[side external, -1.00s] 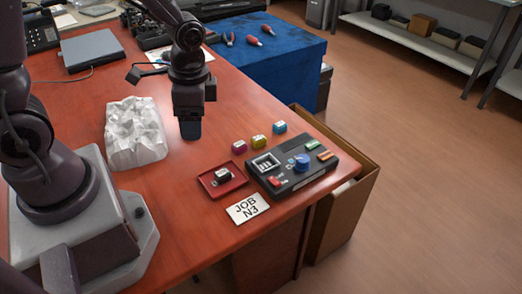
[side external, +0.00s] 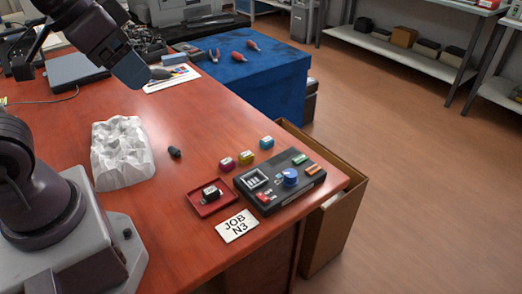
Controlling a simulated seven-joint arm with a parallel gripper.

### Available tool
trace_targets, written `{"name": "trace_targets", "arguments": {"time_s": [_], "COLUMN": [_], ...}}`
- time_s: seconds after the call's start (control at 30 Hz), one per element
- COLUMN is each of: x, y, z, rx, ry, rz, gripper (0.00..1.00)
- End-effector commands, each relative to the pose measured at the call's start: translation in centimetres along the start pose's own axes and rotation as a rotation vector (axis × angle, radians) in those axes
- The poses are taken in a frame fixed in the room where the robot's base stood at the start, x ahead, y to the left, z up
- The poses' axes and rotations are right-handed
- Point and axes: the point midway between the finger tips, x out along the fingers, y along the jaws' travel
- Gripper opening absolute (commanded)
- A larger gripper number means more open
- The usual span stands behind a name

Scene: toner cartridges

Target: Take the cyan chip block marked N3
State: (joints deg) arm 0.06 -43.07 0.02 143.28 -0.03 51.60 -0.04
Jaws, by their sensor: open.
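A small cyan block (side external: 266,142) with a pale top stands on the red-brown table behind the black device, at the right end of a short row. A yellow block (side external: 246,158) and a magenta block (side external: 227,164) stand beside it. Their markings are too small to read. A white card (side external: 236,226) reading "JOB N3" lies at the front. My gripper (side external: 138,80) is raised at the upper left, well away from the cyan block. It is open, tilted, with nothing seen in it.
The black device (side external: 268,199) has a blue knob (side external: 290,177). A red tray (side external: 198,207) holds a black block (side external: 212,191). A small dark object (side external: 174,152) lies near a crumpled white block (side external: 121,160). A cardboard box (side external: 333,230) stands beyond the table edge.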

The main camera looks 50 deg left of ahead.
Motion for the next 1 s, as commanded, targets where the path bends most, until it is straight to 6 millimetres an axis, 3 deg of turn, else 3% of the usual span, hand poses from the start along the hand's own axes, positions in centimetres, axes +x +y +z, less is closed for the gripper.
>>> {"name": "trace_targets", "arguments": {"time_s": [0.27, 0.37, 0.47, 0.77, 1.0], "x": [0.4, 1.9, 3.5, 10.3, 18.7], "y": [-0.2, -0.4, -0.8, -2.7, -4.8], "z": [0.1, 0.3, -0.8, -7.5, -11.9], "rx": [-0.007, -0.018, -0.031, 0.079, 0.326], "ry": [-0.02, -0.093, -0.173, -0.368, -0.478], "rz": [-0.005, -0.011, -0.019, -0.012, 0.067], "gripper": [0.68, 0.68, 0.68, 0.68, 0.68]}}
